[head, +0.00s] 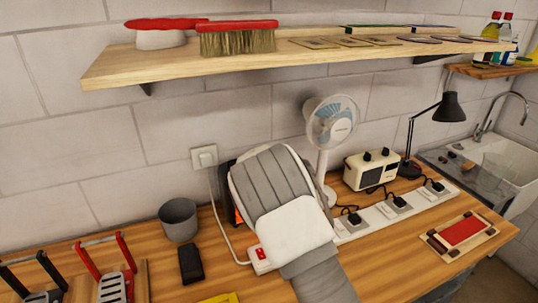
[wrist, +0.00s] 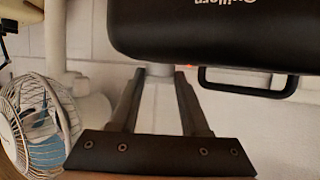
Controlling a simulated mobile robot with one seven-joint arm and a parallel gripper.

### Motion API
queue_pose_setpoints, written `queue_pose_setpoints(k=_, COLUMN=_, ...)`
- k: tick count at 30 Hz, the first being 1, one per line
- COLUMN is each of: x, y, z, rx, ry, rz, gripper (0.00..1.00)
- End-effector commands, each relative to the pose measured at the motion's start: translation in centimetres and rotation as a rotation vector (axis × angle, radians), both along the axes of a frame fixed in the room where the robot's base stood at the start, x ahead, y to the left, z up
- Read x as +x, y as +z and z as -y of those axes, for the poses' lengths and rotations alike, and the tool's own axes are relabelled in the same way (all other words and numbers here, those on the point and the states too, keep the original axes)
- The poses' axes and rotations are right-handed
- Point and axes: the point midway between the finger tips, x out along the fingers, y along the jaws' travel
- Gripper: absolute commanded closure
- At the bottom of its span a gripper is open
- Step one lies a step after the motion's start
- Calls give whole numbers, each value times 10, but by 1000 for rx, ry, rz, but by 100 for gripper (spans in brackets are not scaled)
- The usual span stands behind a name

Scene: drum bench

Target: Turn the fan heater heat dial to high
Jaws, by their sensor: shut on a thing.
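The fan heater stands on the bench in the head view, mostly hidden behind my arm. Only a dark edge with an orange strip (head: 234,208) shows. In the wrist view its black body (wrist: 215,30) fills the top, with upside-down lettering and a black handle (wrist: 250,85) at right. My gripper (wrist: 158,76) reaches up to the body's edge, its two fingers on either side of a pale round dial (wrist: 158,69). It is shut on this dial. A small orange light shows beside it. The dial's markings and pointer cannot be seen. The head view hides my fingers behind my arm.
A white desk fan (head: 332,125) stands close behind my arm; it also shows in the wrist view (wrist: 42,125). A power strip (head: 385,213) with several plugs, a radio (head: 371,170) and a lamp (head: 450,107) stand to the right. A grey pot (head: 179,219) stands left. A shelf (head: 150,67) hangs above.

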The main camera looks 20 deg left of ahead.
Motion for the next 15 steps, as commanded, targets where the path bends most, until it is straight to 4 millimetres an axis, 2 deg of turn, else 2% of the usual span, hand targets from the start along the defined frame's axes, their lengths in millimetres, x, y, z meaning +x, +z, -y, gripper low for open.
queue_pose_setpoints(k=13, x=-1, y=-2, z=-1, rx=0, ry=-4, rz=-3, gripper=100)
queue_pose_setpoints(k=14, x=-1, y=-2, z=-1, rx=0, ry=-4, rz=-3, gripper=51)
queue_pose_setpoints(k=15, x=-1, y=-2, z=-1, rx=0, ry=-4, rz=-3, gripper=44)
